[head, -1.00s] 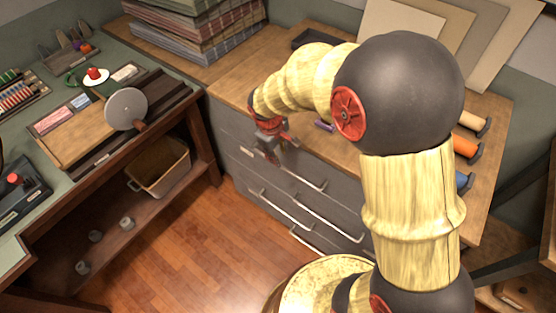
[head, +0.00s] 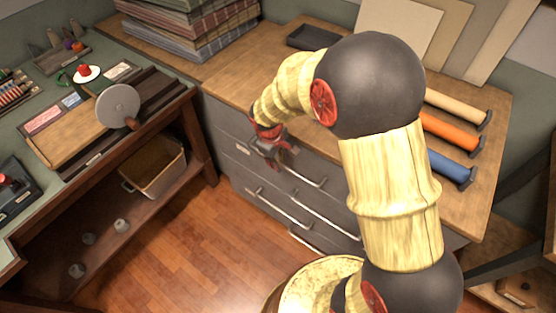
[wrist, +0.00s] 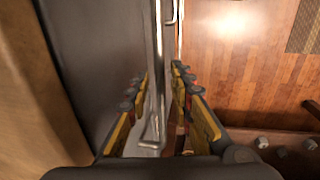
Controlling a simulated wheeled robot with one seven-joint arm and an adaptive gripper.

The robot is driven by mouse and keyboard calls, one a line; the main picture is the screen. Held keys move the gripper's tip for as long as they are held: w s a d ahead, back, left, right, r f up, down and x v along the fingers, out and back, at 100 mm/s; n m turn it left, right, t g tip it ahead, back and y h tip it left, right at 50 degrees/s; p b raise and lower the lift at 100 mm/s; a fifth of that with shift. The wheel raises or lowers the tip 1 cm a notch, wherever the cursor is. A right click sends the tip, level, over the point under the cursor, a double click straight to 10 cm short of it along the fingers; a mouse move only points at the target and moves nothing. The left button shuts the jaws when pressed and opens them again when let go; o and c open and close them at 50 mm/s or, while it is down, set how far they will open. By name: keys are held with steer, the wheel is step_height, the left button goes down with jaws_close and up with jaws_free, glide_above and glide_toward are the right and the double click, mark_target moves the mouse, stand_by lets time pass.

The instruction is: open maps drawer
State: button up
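A grey drawer cabinet (head: 226,136) with several drawers and long metal bar handles stands under a wooden top. Its labels are too small to read, so I cannot tell which drawer is the maps drawer. My gripper (head: 280,158) is at the cabinet front, near the left end of the upper handle (head: 306,179). In the wrist view, my gripper (wrist: 162,80) has its two fingers apart, one on each side of a metal handle (wrist: 157,100). The left finger is between the handle and the grey drawer front (wrist: 100,50). I cannot tell whether either finger touches the handle. All visible drawers look shut.
A workbench (head: 150,125) with a lower shelf and a bin (head: 155,168) stands at the left. Wooden floor (head: 190,250) is clear before the cabinet. Orange (head: 450,131) and blue (head: 452,168) rolls lie on the cabinet top at the right.

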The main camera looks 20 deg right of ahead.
jaws_close()
stand_by(0.6)
